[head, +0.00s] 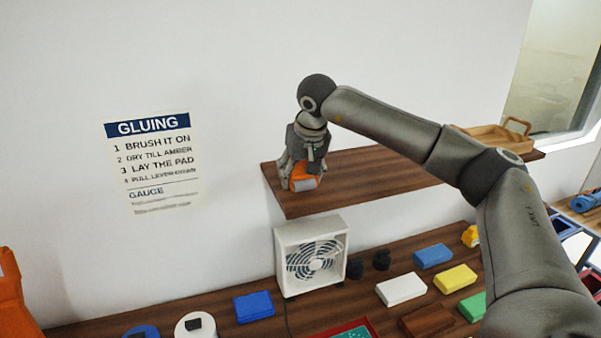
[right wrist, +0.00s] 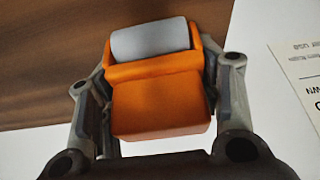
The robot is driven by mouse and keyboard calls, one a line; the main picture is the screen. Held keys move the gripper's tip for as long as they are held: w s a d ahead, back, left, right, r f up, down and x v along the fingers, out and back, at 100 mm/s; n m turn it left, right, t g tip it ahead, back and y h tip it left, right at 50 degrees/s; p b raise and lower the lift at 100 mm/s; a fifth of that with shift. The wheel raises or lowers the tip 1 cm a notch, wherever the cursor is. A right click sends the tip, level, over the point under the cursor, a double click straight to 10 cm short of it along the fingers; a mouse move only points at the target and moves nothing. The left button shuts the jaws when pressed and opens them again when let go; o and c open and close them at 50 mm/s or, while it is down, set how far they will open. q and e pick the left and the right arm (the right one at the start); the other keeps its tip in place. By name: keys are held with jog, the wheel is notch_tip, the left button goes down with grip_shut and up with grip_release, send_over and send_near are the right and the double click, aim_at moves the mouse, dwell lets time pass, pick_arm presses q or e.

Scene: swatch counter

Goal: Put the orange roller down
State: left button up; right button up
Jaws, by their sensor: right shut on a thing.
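The orange roller (head: 303,178) is at the left end of the wooden wall shelf (head: 377,168). In the right wrist view the roller (right wrist: 160,102) shows an orange body with a grey cylinder at its far end. My right gripper (head: 303,165) comes down on it from above, with a finger on each side of the orange body, shut on it. Whether the roller's underside touches the shelf cannot be told. My left gripper is not in view.
A wooden tray (head: 491,137) stands at the shelf's right end. Below, a white fan (head: 311,258) and several coloured blocks, among them a white one (head: 401,289), stand on the counter. The shelf's middle is clear, under my right arm.

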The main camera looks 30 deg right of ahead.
jog(key=shift+s+f, duration=0.15)
jog(key=shift+f, duration=0.35)
jog(key=o, duration=0.8)
jog(key=shift+f, duration=0.15)
jog(key=shift+c, duration=0.2)
jog(key=shift+o, duration=1.2)
jog(key=shift+f, duration=0.1)
jog(key=shift+r, duration=0.35)
jog(key=b+v, duration=0.3)
jog(key=v, duration=1)
jog(key=shift+w+d+r, duration=0.15)
jog(key=shift+w, duration=0.25)
